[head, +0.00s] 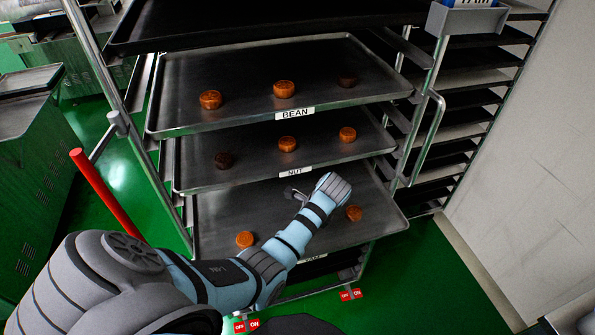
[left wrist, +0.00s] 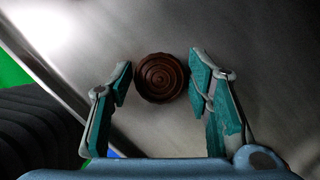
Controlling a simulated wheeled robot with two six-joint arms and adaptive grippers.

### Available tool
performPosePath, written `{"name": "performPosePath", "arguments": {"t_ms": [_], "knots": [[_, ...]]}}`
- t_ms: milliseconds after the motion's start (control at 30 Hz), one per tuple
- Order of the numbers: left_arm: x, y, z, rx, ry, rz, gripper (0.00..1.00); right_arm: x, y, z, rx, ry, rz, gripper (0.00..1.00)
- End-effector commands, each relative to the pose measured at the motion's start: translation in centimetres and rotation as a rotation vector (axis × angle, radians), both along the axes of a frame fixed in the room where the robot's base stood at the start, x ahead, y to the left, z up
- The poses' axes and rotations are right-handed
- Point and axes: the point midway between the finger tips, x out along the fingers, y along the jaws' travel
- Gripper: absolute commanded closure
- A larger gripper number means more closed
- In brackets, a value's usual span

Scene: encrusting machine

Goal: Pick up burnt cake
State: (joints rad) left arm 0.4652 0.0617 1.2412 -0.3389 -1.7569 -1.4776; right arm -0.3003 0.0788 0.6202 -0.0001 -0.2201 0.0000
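A dark brown burnt cake (left wrist: 161,78) with a ringed top lies on a metal tray in the left wrist view. My left gripper (left wrist: 161,82) is open around it, one finger on each side and close to its edges; I cannot tell whether they touch. In the head view, my left gripper (head: 297,193) is low over the YAM tray (head: 222,212), mostly hidden by my wrist, and no cake shows under it. My right gripper is not in view.
Orange-brown cakes sit on the YAM tray at left (head: 245,239) and right (head: 354,213), and on the trays above. The NUT tray (head: 200,180) hangs close above my wrist. Rack posts (head: 427,110) flank the trays. A red bar (head: 107,193) stands at left.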

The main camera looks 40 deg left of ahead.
Motion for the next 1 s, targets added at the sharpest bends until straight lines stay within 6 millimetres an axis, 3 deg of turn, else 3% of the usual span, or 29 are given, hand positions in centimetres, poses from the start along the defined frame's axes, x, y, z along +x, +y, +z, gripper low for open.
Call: {"name": "performPosePath", "arguments": {"t_ms": [33, 167, 400, 567, 767, 900, 1000], "knots": [[0.0, 0.0, 0.0, 0.000, 0.000, 0.000, 0.68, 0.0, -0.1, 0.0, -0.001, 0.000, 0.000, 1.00], [0.0, 0.0, 0.0, 0.000, 0.000, 0.000, 0.87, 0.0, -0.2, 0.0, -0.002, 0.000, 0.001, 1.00], [0.0, 0.0, 0.1, 0.000, 0.000, 0.000, 0.87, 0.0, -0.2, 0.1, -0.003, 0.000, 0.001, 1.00], [0.0, 0.0, 1.0, 0.000, 0.000, 0.001, 0.87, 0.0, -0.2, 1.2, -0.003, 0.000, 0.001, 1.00], [-0.1, 0.2, 3.5, 0.000, 0.000, 0.004, 0.87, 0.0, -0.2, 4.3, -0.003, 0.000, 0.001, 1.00], [0.0, 0.0, 6.6, 0.000, -0.002, 0.001, 0.87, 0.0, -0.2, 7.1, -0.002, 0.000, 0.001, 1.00], [0.6, -0.7, 8.3, -0.002, -0.007, -0.013, 0.87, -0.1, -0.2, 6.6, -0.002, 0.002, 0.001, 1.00]]}}
